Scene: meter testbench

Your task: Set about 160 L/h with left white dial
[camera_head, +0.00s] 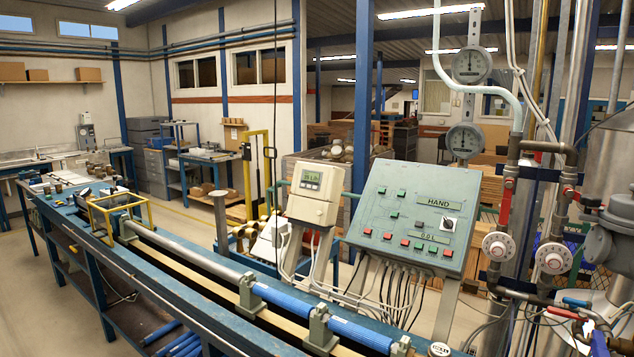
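The left white dial (498,246) is a round white knob with a dark-marked rim, mounted on a vertical pipe at the right. A second white dial (553,257) sits just right of it and slightly lower. The white meter box (314,193) stands left of the green panel; its small greenish display (311,179) shows characters too small to read for sure. The markings on both dials are too small to read. My gripper does not show in this view, and nothing is seen touching either dial.
The sloped green control panel (420,212) with buttons stands left of the dials. Two round gauges (471,65) (464,140) hang above. Pipes and a metal tank (618,150) crowd the right. A long blue bench (200,290) with a pipe runs along the front left.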

